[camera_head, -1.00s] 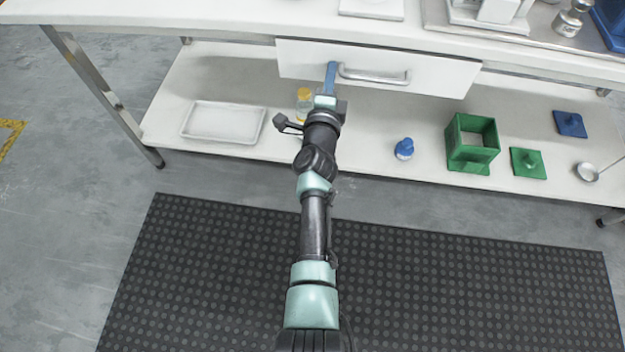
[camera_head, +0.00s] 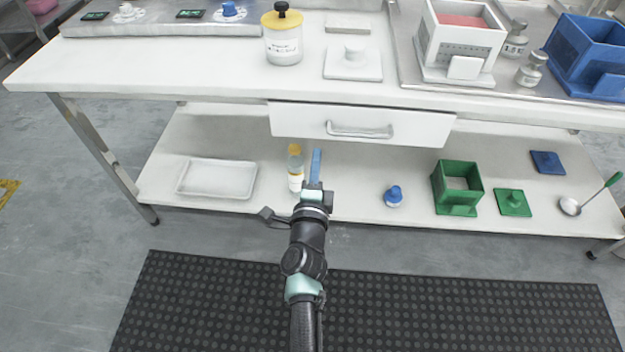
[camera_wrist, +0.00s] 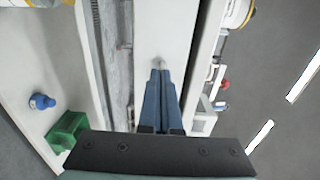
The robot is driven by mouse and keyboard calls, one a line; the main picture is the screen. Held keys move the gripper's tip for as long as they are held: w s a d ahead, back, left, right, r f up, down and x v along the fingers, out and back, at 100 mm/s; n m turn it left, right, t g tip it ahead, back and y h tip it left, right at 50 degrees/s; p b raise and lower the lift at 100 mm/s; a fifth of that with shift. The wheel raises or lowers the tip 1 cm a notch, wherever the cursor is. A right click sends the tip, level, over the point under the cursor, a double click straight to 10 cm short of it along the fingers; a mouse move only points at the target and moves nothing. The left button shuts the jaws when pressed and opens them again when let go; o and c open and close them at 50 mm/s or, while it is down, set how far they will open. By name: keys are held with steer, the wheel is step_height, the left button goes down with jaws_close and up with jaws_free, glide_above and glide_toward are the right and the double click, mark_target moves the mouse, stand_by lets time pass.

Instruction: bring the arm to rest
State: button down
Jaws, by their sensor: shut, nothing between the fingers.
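My gripper (camera_head: 316,166) points away from me in the head view, in front of the table and below the drawer. Its blue fingers are together and empty; they also show in the wrist view (camera_wrist: 160,92). The white drawer (camera_head: 285,122) with its metal handle (camera_head: 360,130) is beyond the fingertips. In the head view the fingers appear apart from the handle. My arm reaches up from the bottom middle over the dark mat.
The lower shelf holds a white tray (camera_head: 217,179), a yellow-capped bottle (camera_head: 295,168), a blue-capped jar (camera_head: 394,197), a green box (camera_head: 457,188), a green lid (camera_head: 512,202) and a ladle (camera_head: 571,205). A yellow-lidded jar (camera_head: 283,44) stands on the table. The dotted mat (camera_head: 450,315) is clear.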

steer(key=shift+s+r+p, duration=0.1)
steer(key=shift+s+p, duration=0.3)
steer(key=shift+s, duration=2.3)
step_height(320, 180, up, 29)
steer(key=w+a+n+t+y, duration=0.2)
steer(key=n+t+y, duration=0.2)
steer(key=n, duration=0.5)
steer(key=s+d+r+n+t+h+p, duration=0.1)
steer(key=s+d+r+n+t, duration=0.15)
steer(key=s+r, duration=0.6)
steer(key=s+d+r+n+t+h, duration=0.15)
steer(key=s+r+n, duration=0.3)
steer(key=r, duration=0.75)
steer(key=s+d+r+n+t+h+p, duration=0.1)
steer(key=s+d+r+n+h, duration=0.1)
steer(key=s+r, duration=0.65)
step_height(320, 180, up, 25)
steer(key=w+p, duration=0.2)
steer(key=p, duration=2.1)
steer(key=shift+p, duration=0.3)
steer(key=shift+w+a+f+y, duration=0.1)
steer(key=shift+w+y, duration=0.05)
steer(key=shift+y, duration=0.1)
